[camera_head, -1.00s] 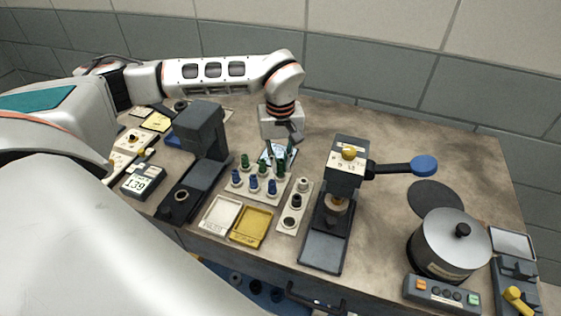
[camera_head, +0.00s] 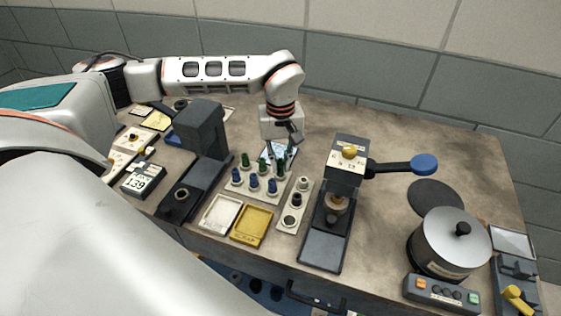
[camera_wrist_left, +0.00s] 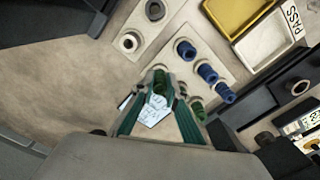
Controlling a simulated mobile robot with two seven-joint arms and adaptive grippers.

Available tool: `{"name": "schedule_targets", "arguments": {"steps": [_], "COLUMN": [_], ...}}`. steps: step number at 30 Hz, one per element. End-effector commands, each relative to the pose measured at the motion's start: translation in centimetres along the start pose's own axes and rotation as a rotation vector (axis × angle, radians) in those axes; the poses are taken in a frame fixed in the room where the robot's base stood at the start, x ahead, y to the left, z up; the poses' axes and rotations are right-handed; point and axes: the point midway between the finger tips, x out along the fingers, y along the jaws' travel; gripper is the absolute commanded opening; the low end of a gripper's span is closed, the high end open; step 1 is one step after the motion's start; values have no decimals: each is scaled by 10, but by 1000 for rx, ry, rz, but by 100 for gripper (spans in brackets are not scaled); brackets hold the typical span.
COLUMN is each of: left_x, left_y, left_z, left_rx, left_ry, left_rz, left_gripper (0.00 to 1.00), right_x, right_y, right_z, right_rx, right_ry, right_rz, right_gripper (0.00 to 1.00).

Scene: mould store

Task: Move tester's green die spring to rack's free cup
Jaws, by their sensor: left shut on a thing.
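The rack (camera_head: 248,194) holds several springs in two rows, blue ones in front and green ones behind. My left gripper (camera_head: 279,158) is over the rack's far right corner, shut on a green die spring (camera_head: 281,169). In the left wrist view this green spring (camera_wrist_left: 161,82) stands upright between the fingertips, at a cup of the rack; whether it is fully seated is hard to tell. Another green spring (camera_wrist_left: 197,108) is close beside one finger. The tester (camera_head: 346,178), a dark press with a blue-knobbed lever, stands right of the rack. My right gripper is not in view.
A pale strip with round cups (camera_head: 286,229) lies between rack and tester. A white tray (camera_head: 207,222) and a yellow tray (camera_head: 238,238) lie in front. A dark stand (camera_head: 203,130) is left, a steel pot (camera_head: 448,248) right.

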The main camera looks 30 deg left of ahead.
Motion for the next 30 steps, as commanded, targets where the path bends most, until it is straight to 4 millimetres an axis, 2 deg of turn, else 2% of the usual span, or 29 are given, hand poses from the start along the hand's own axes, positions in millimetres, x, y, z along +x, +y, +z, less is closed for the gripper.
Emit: {"name": "schedule_targets", "arguments": {"steps": [30], "left_x": [13], "left_y": [0], "left_z": [0], "left_rx": [0], "left_ry": [0], "left_rz": [0], "left_gripper": [0], "right_x": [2], "right_y": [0], "right_z": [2], "right_rx": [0], "right_ry": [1], "right_rz": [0], "right_gripper": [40]}}
